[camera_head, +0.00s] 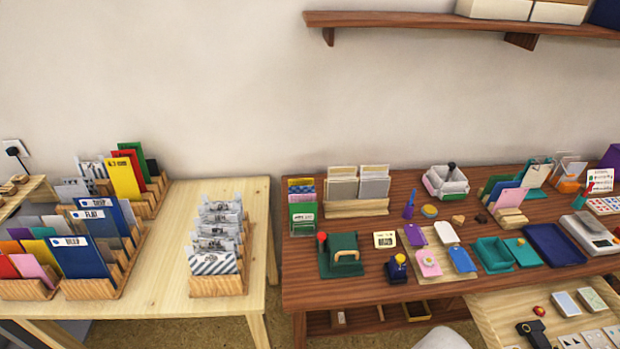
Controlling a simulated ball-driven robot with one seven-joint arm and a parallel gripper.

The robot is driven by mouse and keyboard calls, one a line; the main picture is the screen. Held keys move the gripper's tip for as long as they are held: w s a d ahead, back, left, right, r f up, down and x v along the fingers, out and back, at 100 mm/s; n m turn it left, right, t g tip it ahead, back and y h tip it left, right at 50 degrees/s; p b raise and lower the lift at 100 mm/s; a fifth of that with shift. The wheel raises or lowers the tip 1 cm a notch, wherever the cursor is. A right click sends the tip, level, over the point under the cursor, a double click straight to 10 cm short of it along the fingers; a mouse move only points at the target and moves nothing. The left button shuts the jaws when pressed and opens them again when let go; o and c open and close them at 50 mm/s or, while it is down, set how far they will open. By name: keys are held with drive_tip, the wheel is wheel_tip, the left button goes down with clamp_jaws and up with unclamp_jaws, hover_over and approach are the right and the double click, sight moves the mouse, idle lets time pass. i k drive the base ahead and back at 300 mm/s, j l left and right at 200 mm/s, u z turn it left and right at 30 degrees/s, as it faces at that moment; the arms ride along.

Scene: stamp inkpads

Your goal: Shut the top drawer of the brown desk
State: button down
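The brown desk (345,290) stands at the right against the wall, its reddish-brown top covered with stationery. A pale wooden drawer (487,322) is pulled out from under the desk's front edge at the lower right. It holds several pale cards or pads (565,303), a small red item (539,311) and a black item (531,330). The drawer's front panel and handle are outside the picture, so how far it is pulled out cannot be told. My gripper is not in view.
A white rounded shape (446,339), perhaps part of my arm, shows at the bottom edge left of the drawer. A pale table (172,255) with card racks stands at the left, with a gap before the desk. A wall shelf (430,19) hangs above.

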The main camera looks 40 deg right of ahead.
sight(505, 319)
drive_tip(key=z, duration=1.45)
drive_tip(key=k+l+z, duration=0.1)
drive_tip(key=k+z, duration=0.3)
drive_tip(key=k+l+z, duration=0.15)
drive_tip(key=z, duration=0.2)
drive_tip(key=k, duration=0.1)
